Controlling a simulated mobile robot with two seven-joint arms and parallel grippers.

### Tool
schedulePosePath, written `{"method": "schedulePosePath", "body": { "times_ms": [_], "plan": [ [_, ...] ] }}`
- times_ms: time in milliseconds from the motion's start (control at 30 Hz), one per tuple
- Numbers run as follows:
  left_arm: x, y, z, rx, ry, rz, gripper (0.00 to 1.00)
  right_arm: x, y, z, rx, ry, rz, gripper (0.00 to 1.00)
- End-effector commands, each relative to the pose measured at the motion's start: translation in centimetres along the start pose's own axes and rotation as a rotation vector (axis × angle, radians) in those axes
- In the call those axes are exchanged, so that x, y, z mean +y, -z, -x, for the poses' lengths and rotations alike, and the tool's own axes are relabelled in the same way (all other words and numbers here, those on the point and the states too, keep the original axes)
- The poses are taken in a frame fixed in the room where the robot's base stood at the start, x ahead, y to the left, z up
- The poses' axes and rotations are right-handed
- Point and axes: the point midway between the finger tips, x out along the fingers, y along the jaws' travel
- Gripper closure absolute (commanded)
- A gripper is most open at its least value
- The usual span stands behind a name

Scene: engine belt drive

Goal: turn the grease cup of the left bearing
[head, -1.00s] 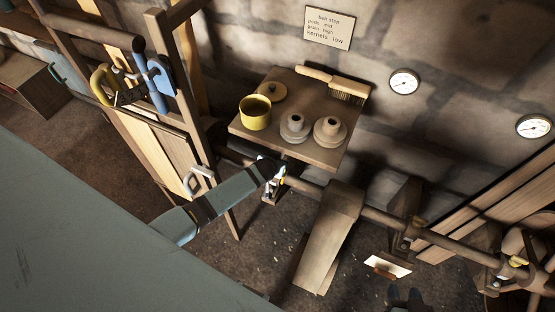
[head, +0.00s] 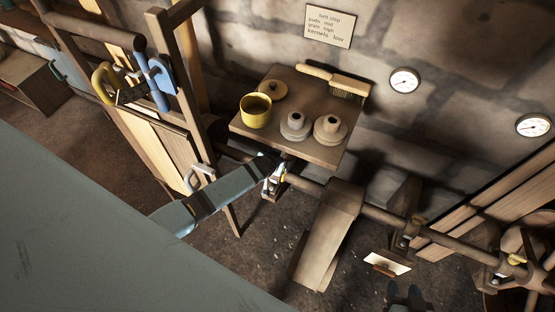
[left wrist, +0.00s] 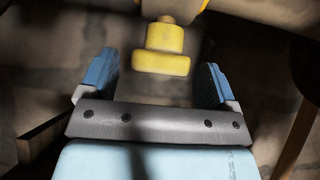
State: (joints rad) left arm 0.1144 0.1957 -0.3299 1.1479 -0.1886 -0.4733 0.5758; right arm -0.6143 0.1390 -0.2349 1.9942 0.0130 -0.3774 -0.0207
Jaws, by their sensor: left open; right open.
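The left bearing's grease cup is a small yellow stepped cap (left wrist: 165,38) in the left wrist view. A little of its yellow (head: 283,173) shows beside my left gripper in the head view. My left gripper (head: 273,181) is at the left end of the shaft, below the small table. In the left wrist view its two blue fingers (left wrist: 157,68) are open, one on each side of the cup, with a visible gap on both sides. My right gripper (head: 406,293) is dark at the bottom edge of the head view, open and apart from the shaft.
A small table (head: 309,151) above holds a yellow pot (head: 256,111), a brush (head: 347,87) and two grey stepped pieces. A wooden frame (head: 190,80) stands close left of my arm.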

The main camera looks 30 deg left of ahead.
Motion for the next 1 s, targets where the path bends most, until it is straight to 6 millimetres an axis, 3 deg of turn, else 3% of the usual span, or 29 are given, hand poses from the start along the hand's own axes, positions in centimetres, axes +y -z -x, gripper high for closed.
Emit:
{"method": "schedulePosePath", "body": {
  "times_ms": [233, 700, 1000],
  "plan": [
    [0.0, -0.1, 1.4, 0.000, -0.001, 0.001, 0.17, 0.0, 0.3, 0.2, 0.001, 0.000, 0.000, 0.57],
    [0.0, 0.0, 11.2, 0.000, -0.001, 0.001, 0.17, 0.1, 0.6, 0.4, -0.001, -0.001, 0.001, 0.57],
    [0.0, 0.0, 13.8, 0.000, 0.000, 0.000, 0.17, 0.1, 0.5, 0.4, -0.003, -0.002, 0.001, 0.57]
  ]
}}
